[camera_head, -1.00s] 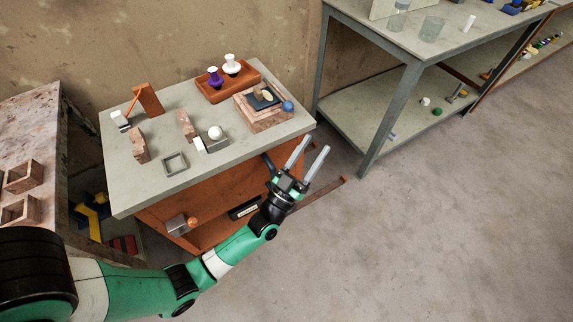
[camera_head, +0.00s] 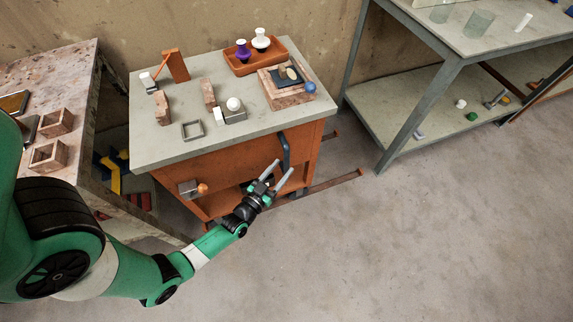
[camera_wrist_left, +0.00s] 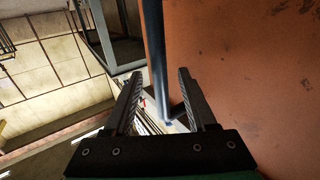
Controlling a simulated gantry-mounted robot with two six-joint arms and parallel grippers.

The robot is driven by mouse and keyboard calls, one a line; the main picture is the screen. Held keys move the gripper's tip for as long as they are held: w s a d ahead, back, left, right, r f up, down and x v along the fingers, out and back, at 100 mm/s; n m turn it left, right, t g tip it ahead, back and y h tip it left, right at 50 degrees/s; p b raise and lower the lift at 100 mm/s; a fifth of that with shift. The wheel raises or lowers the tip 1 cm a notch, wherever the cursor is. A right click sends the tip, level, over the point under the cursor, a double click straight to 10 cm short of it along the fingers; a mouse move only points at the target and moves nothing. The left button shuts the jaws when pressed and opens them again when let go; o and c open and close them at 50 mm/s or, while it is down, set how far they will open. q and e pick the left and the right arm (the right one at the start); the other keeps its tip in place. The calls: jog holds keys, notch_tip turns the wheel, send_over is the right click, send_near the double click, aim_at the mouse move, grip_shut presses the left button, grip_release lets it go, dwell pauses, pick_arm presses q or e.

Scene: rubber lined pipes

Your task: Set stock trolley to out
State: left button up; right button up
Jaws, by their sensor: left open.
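The stock trolley is an orange cabinet (camera_head: 222,160) with a grey top, standing on floor rails in the head view. Its orange side panel (camera_wrist_left: 240,70) fills the right of the left wrist view. A dark blue-grey bar handle (camera_head: 285,150) is on its right end. My left gripper (camera_head: 283,167) is open and empty beside the handle's lower part. In the left wrist view the handle bar (camera_wrist_left: 155,45) runs lengthwise between the two open fingers (camera_wrist_left: 160,73). I cannot tell whether they touch it. My right gripper is not in view.
The trolley top carries a terracotta tray (camera_head: 240,68) with two vases, stone blocks and a small square frame. A rail (camera_head: 325,186) extends right over clear floor. A grey metal shelf table (camera_head: 395,140) stands right; a stone-topped bench (camera_head: 75,95) stands left.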

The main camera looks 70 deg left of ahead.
aim_at(285, 166)
pick_arm(q)
jog(key=x, duration=0.3)
jog(key=shift+w+a+b, duration=0.1)
jog(key=shift+w+b, duration=0.15)
jog(key=shift+b, duration=0.15)
grip_shut()
dwell(1.1)
